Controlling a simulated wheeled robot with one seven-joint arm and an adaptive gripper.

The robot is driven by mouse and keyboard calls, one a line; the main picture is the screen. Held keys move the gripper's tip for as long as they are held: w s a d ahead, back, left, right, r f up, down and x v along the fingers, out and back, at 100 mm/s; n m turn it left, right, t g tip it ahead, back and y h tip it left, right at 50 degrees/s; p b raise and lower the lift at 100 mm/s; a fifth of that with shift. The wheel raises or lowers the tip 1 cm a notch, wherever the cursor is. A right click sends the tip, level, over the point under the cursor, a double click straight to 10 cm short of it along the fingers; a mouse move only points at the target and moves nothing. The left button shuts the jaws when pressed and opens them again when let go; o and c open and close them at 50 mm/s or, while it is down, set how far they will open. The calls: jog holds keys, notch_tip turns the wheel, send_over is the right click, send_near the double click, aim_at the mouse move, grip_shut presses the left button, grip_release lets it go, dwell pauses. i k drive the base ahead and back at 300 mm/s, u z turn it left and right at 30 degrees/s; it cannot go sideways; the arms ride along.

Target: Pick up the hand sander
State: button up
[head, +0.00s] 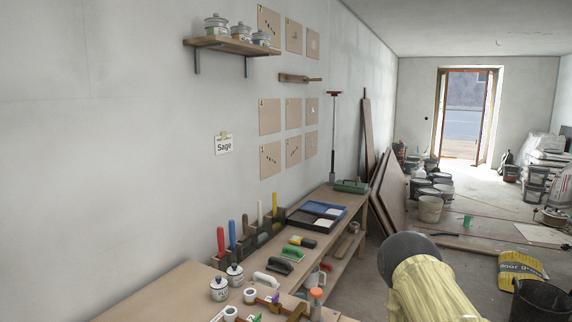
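Several small hand tools lie in a row on the wooden workbench (184,279). A tool with a white handle (266,279), one with a black handle (279,266) and one with a green handle (292,253) lie near each other. A yellow and black tool (302,241) lies just beyond them. The hand sander may be among these, but at this size I cannot tell which it is. A yellow and dark grey part of my arm rises at the lower right, apart from the bench. My gripper is not in view.
Upright coloured-handled tools (232,236) stand in a wooden rack along the wall. White lidded pots (219,288) stand at the near end. A blue and black tray (316,213) and a green object (351,186) lie farther back. Buckets (430,208) and a yellow bag (520,268) occupy the floor.

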aim_at(284, 267)
jog(key=z, duration=1.4)
jog(key=i, duration=2.3)
jog(key=u, duration=2.65)
